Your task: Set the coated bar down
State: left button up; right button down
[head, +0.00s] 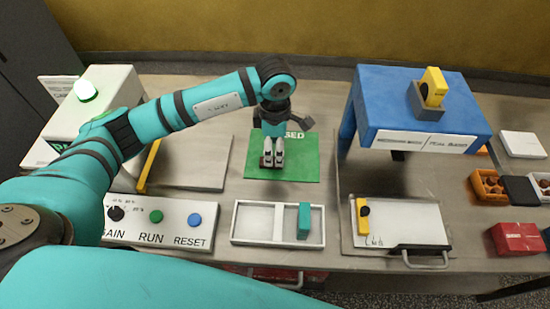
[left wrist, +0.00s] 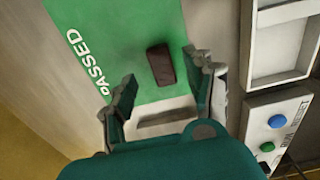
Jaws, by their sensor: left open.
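The coated bar (left wrist: 160,65) is a dark brown block lying on the green mat (left wrist: 105,25) marked PASSED in the left wrist view. My left gripper (left wrist: 161,72) is open, with one finger to each side of the bar and a visible gap on both sides. In the head view my left gripper (head: 272,160) points down over the front half of the green mat (head: 300,165) and mostly hides the bar. My right gripper is not in view.
A white two-part tray (head: 252,222) with a teal block stands in front of the mat. A button panel (head: 180,221) is to its left. A blue machine (head: 415,100) and a handled plate (head: 405,222) are to the right.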

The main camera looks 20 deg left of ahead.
pick_arm(q)
notch_tip(320, 180, up, 7)
jog(key=b, duration=0.1)
jog(key=shift+r+b, duration=0.15)
jog(key=shift+b, duration=0.15)
